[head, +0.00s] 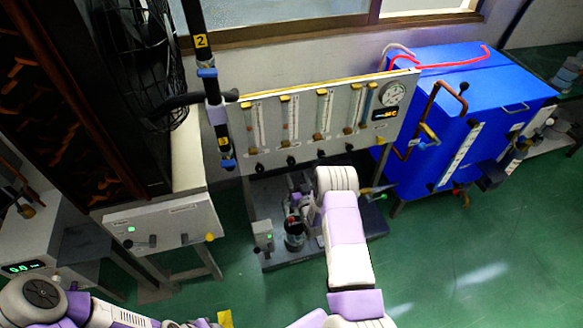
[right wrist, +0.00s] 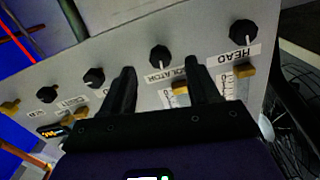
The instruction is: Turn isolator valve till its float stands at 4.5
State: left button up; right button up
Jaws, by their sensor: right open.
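The isolator valve's black knob (right wrist: 160,55) has a white pointer mark and sits on the grey panel beside an upside-down label, partly hidden, ending "OLATOR". My right gripper (right wrist: 160,72) is open in the right wrist view, with one black finger on each side of the knob's line. It holds nothing, and I cannot tell whether a finger touches the knob. In the head view the knob (head: 291,160) is second from left, below a clear flow tube (head: 290,118). The float reading is too small to read. My left gripper is not in view.
The panel (head: 272,140) carries several similar tubes and knobs and a round gauge (head: 392,94). The HEAD knob (right wrist: 243,33) is a neighbour. A blue tank (head: 440,90) stands at right, a black fan (head: 140,60) at left. Green floor (head: 480,250) is clear at lower right.

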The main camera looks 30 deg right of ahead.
aim_at(292, 164)
jog(key=shift+r+b+x, duration=0.2)
jog(key=shift+b+x, duration=0.45)
jog(key=shift+x, duration=1.3)
jog(key=shift+r+b+x, duration=0.15)
jog(key=shift+b+x, duration=0.45)
jog(key=shift+x, duration=1.35)
jog(key=shift+d, duration=0.15)
